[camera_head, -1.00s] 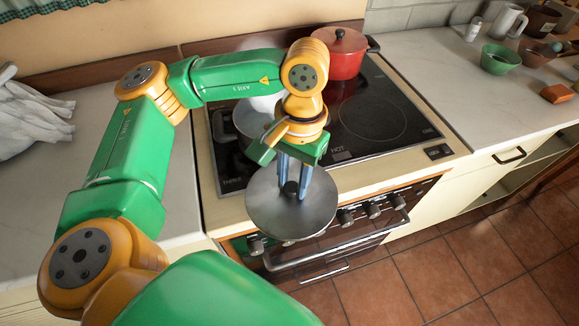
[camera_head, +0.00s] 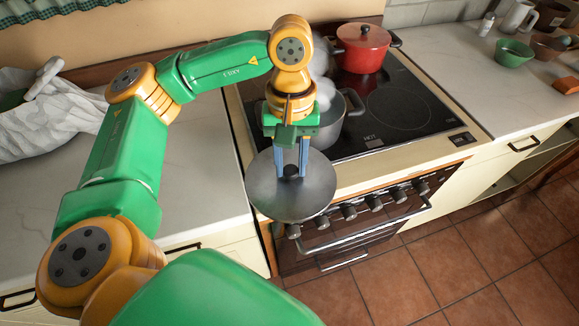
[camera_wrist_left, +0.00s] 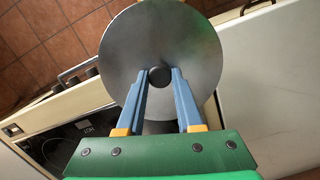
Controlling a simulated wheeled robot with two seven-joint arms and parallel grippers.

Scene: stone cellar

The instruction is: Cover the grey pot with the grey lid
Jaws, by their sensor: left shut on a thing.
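The grey lid (camera_head: 283,199) is a round, flat disc with a dark knob. My left gripper (camera_head: 290,173) is shut on the knob and holds the lid in front of the stove's front left corner, above the counter edge. The lid also shows in the left wrist view (camera_wrist_left: 189,46), with the gripper fingers (camera_wrist_left: 160,77) on either side of the knob. The grey pot (camera_head: 331,128) stands on the stove behind and to the right of my left gripper, partly hidden by it, with white steam rising above. My right gripper is not in view.
A red lidded pot (camera_head: 362,52) stands at the back of the black stove top (camera_head: 419,115). White cloth (camera_head: 50,115) lies on the left counter.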

